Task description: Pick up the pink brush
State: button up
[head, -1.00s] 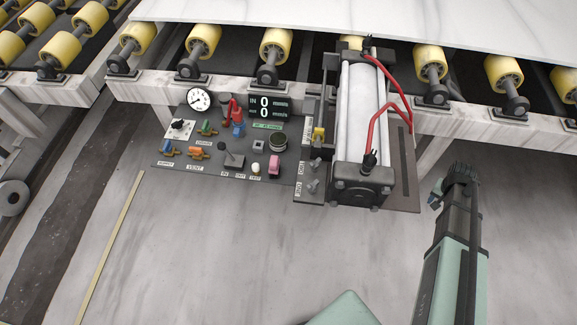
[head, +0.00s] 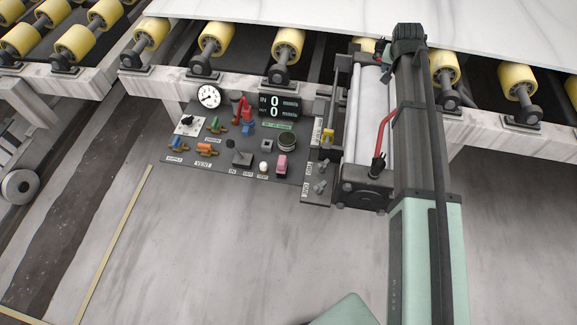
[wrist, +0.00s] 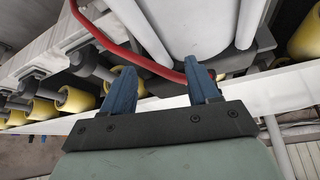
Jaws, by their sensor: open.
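I see no clear pink brush. In the head view my gripper (head: 408,38) is up at the rollers, over the cylinder unit, to the right of and above the pink piece. Its fingers are hard to make out there.
The white cylinder (head: 371,125) with a red hose (head: 384,130) stands right of the panel, partly hidden by my arm. The hose also passes close beyond my fingers (wrist: 130,57). Yellow rollers (head: 288,42) and a white slab (head: 300,12) lie behind.

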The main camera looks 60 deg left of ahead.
jog(key=s+a+n+g+y, duration=0.1)
jog(key=s+a+n+g, duration=0.1)
jog(key=s+a, duration=0.95)
jog(key=n+g+h, duration=0.1)
jog(key=g+h, duration=0.2)
jog(key=h, duration=0.1)
send_over(282, 159)
notch_tip(282, 159, down, 18)
jog(key=shift+f, duration=3.35)
jog(key=shift+c, duration=0.2)
jog(key=c, duration=1)
